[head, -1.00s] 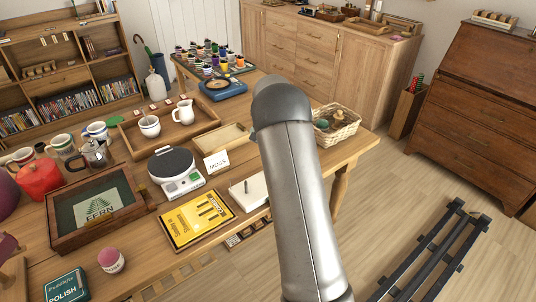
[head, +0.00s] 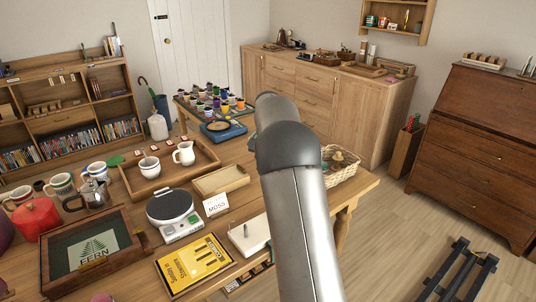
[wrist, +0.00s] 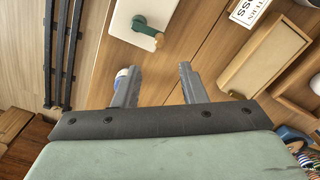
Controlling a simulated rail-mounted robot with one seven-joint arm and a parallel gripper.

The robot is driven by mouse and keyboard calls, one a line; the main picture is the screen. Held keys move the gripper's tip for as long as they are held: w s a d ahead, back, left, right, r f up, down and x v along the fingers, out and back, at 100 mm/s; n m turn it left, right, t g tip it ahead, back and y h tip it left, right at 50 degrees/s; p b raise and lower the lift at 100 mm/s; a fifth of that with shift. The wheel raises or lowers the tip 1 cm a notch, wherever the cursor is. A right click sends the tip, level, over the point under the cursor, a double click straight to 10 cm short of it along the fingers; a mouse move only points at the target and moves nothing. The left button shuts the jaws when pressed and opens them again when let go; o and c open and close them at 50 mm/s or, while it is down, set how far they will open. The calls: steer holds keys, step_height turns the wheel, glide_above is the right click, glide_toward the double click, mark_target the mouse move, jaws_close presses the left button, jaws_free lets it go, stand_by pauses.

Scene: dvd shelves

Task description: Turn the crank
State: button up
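The crank (wrist: 148,30) shows in the wrist view as a dark green arm with a tan knob, mounted on a white board (wrist: 125,22). The white board also shows in the head view (head: 252,236), left of my arm and partly hidden by it, with a small pin standing up on it. My gripper (wrist: 157,78) is open and empty, its two fingers apart, with the crank beyond the fingertips in the wrist view. The gripper is hidden behind my arm in the head view. The fingers appear apart from the crank.
The table holds a yellow book (head: 195,268), a kitchen scale (head: 172,208), a MOSS card (head: 217,204), a shallow wooden tray (head: 222,180) and a wicker basket (head: 343,167). A blue-and-white object (wrist: 121,77) shows beside the left finger. A black rail (head: 460,275) lies on the floor.

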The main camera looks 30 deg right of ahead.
step_height(320, 180, up, 5)
steer(key=shift+r, duration=0.1)
stand_by(0.6)
steer(key=s+a+r+n+p, duration=0.1)
steer(key=s+a+n, duration=0.2)
steer(key=s+a, duration=0.5)
steer(key=s+a+r+n+p, duration=0.1)
steer(key=s+a+n, duration=0.1)
steer(key=s+a, duration=0.65)
steer(key=s+a+f+n, duration=0.1)
steer(key=s+f+n, duration=0.1)
steer(key=s, duration=0.8)
steer(key=s+a+f+n, duration=0.2)
steer(key=s+f, duration=0.3)
steer(key=s, duration=0.5)
steer(key=shift+s+n, duration=0.35)
steer(key=shift+n, duration=0.15)
steer(key=shift+f, duration=0.1)
